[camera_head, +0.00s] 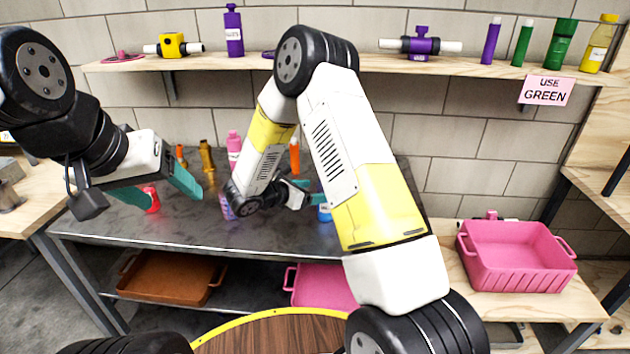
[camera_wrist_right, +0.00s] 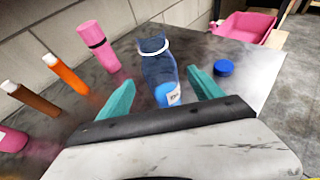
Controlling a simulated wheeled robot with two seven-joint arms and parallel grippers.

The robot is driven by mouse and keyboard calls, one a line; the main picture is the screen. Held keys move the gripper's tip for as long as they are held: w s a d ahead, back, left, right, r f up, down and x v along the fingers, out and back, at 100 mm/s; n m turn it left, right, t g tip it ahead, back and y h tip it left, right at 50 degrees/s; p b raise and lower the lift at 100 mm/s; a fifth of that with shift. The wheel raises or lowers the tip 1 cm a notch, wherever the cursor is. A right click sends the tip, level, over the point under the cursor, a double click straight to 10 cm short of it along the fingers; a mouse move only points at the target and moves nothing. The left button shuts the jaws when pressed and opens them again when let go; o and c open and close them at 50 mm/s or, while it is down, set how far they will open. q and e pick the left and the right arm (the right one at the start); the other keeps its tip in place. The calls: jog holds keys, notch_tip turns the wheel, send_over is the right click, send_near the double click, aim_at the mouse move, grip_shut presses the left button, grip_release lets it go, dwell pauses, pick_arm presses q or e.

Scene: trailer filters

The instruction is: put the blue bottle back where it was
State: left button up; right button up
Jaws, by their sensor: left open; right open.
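The blue bottle (camera_wrist_right: 158,62) stands on the dark metal table (camera_head: 120,222), between the teal fingers of my right gripper (camera_wrist_right: 162,82) in the right wrist view. It has a pale ring near its top and a white label low down. Gaps show on both sides of it, so the fingers look apart from it. In the head view, a bit of the blue bottle (camera_head: 325,213) shows beside my right arm, which hides the rest. My left gripper (camera_head: 180,182) is open and empty above the table's left part, near a red bottle (camera_head: 152,200).
A blue round cap (camera_wrist_right: 224,68) lies near the bottle. Pink (camera_wrist_right: 98,45), orange (camera_wrist_right: 66,73) and brown (camera_wrist_right: 32,98) bottles stand left of it. A wall shelf (camera_head: 350,63) holds bottles and a "USE GREEN" sign (camera_head: 547,90). A pink crate (camera_head: 515,262) sits right.

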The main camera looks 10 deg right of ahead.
jog(key=v, duration=0.3)
jog(key=shift+s, duration=0.1)
jog(key=s+d+r+m+g+y, duration=0.2)
jog(key=s+d+r+m+g, duration=0.1)
jog(key=s+d+r+m, duration=0.4)
jog(key=s+d+r+m+g+y, duration=0.25)
jog(key=s+r+m, duration=0.3)
jog(key=s, duration=0.35)
jog(key=s+a+r+m+t+y, duration=0.4)
jog(key=s+a+r+m+y, duration=0.3)
jog(key=s+r+m+y, duration=0.2)
jog(key=s+r+m, duration=0.1)
jog(key=s+m, duration=0.1)
jog(key=shift+s, duration=0.3)
